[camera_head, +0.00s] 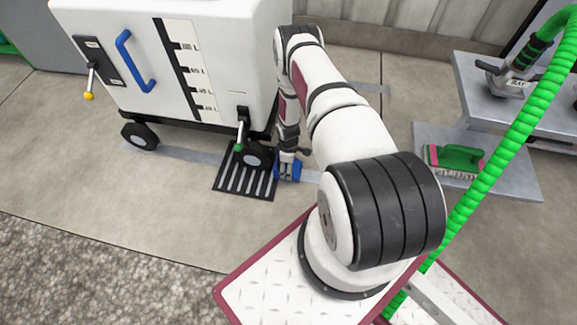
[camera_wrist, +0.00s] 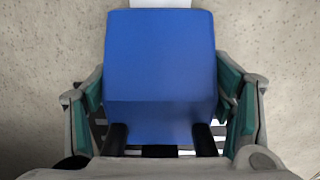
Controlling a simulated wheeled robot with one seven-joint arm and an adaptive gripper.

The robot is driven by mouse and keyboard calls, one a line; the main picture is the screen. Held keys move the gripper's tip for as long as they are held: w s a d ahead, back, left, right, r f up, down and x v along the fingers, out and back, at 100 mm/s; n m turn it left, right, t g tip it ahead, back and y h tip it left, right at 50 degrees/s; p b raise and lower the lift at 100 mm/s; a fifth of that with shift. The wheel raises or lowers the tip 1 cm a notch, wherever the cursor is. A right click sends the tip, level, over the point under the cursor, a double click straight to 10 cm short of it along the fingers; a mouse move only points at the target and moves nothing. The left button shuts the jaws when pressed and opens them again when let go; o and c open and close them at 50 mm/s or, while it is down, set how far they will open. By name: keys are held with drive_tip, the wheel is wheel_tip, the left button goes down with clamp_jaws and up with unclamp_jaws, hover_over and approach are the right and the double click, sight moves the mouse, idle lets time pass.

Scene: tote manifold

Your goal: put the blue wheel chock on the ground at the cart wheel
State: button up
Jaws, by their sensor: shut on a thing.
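The blue wheel chock (camera_wrist: 160,65) fills the middle of the wrist view, between the two green-padded fingers of my gripper (camera_wrist: 165,105). My gripper is shut on it. In the head view the chock (camera_head: 291,171) shows low at the end of my arm, just right of the cart's near right wheel (camera_head: 253,155). The white cart (camera_head: 210,60) stands at the upper left. The wheel stands over a black slotted grate (camera_head: 245,185). I cannot tell whether the chock touches the ground or the wheel.
Grey steps at the right carry a green brush (camera_head: 456,158) and a nozzle tool (camera_head: 508,78). A green hose (camera_head: 500,155) runs down the right side. Concrete floor left of the grate is clear.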

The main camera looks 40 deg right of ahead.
drive_tip(key=shift+f, duration=0.1)
drive_tip(key=o, duration=1.4)
drive_tip(key=shift+o, duration=0.2)
wheel_tip(320, 180, up, 12)
drive_tip(key=p, duration=0.5)
